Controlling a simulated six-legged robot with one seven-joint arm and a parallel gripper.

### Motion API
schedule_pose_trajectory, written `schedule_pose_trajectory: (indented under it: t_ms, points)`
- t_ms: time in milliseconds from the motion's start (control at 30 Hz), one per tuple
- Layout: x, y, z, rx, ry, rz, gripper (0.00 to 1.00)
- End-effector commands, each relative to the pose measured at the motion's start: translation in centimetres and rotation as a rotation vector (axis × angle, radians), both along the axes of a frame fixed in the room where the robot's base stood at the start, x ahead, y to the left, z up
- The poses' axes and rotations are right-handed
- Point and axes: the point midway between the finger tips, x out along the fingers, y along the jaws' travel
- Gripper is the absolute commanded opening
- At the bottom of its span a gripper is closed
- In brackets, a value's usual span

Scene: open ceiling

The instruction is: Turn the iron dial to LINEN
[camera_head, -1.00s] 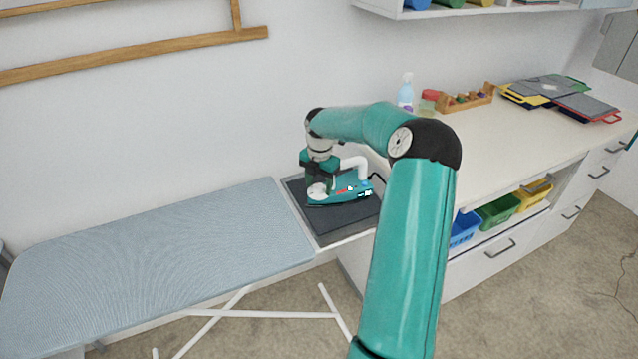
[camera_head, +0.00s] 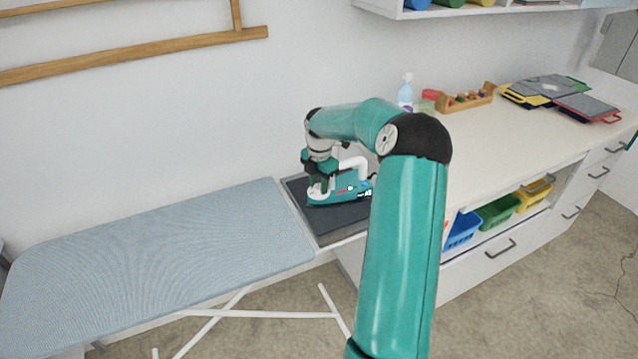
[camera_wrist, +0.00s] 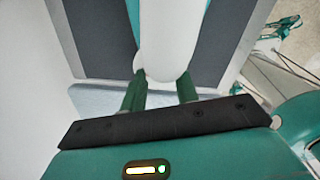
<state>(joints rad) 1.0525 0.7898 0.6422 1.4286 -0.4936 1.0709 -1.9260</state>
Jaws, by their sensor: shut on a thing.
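The teal and white iron (camera_head: 350,188) rests on a dark grey pad (camera_head: 340,222) beside the ironing board. My gripper (camera_head: 319,186) is over the iron's left end and points down. It is shut on a white rounded part there, which looks like the dial (camera_head: 316,191). In the wrist view, the two green fingers of my gripper (camera_wrist: 161,92) are on either side of this white part (camera_wrist: 163,55). The fingers and wrist hide part of the iron. No dial marking or LINEN label can be read.
The blue ironing board (camera_head: 150,260) lies left of the pad. The counter (camera_head: 500,140) at right holds a spray bottle (camera_head: 406,92), a wooden rack (camera_head: 467,99) and stacked boards (camera_head: 560,95). Coloured bins (camera_head: 497,211) sit below. A wall stands close behind the iron.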

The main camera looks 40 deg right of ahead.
Motion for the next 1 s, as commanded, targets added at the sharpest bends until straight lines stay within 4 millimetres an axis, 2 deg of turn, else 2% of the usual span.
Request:
schedule_pose_trajectory:
  t_ms: [700,1000]
  points:
    - [0.04,0.12,-0.03,-0.001,0.001,-0.667,0.07]
    - [0.05,0.12,-0.01,0.000,0.000,-0.884,0.07]
